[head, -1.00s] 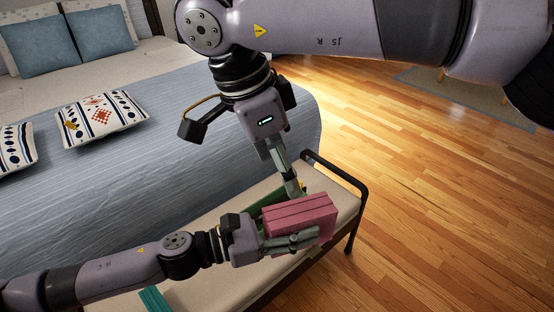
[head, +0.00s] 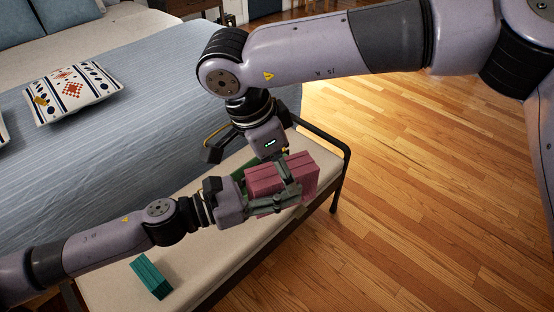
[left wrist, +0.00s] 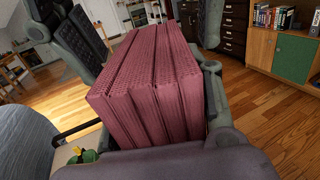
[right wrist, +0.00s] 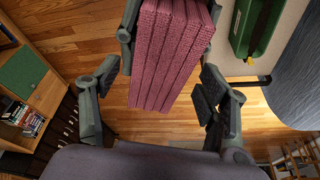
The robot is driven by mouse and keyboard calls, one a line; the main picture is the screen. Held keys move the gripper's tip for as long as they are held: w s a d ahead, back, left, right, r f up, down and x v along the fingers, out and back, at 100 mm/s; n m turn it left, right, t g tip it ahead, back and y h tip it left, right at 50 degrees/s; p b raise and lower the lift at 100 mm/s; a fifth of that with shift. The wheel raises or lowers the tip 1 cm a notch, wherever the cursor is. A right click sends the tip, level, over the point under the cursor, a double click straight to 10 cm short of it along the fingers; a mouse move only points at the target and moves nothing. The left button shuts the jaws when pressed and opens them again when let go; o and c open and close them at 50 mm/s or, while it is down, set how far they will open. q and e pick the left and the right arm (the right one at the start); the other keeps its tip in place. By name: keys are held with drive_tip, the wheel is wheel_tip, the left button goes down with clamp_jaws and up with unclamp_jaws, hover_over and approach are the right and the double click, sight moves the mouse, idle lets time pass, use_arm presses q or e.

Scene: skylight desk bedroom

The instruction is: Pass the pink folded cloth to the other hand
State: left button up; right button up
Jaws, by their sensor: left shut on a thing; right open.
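The pink folded cloth (head: 303,168) is a thick ribbed block held above the bench. My left gripper (head: 278,203) is shut on it from the left side. The cloth also fills the middle of the left wrist view (left wrist: 145,85). My right gripper (head: 284,186) comes down from above at the cloth. In the right wrist view the cloth (right wrist: 170,55) extends into the space between my right gripper's open fingers (right wrist: 160,85). Gaps show between those fingers and the cloth there. My left gripper's fingers partly hide its lower side.
A cream bench (head: 110,285) with a dark metal frame stands below, along the blue-covered bed (head: 150,110). A teal block (head: 151,277) lies on the bench. A green case (right wrist: 256,25) with a handle lies near the cloth. The wooden floor at right is clear.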

drive_tip(key=c, duration=1.2)
use_arm(q)
drive_tip(key=o, duration=1.3)
use_arm(e)
drive_tip(key=shift+c, duration=0.5)
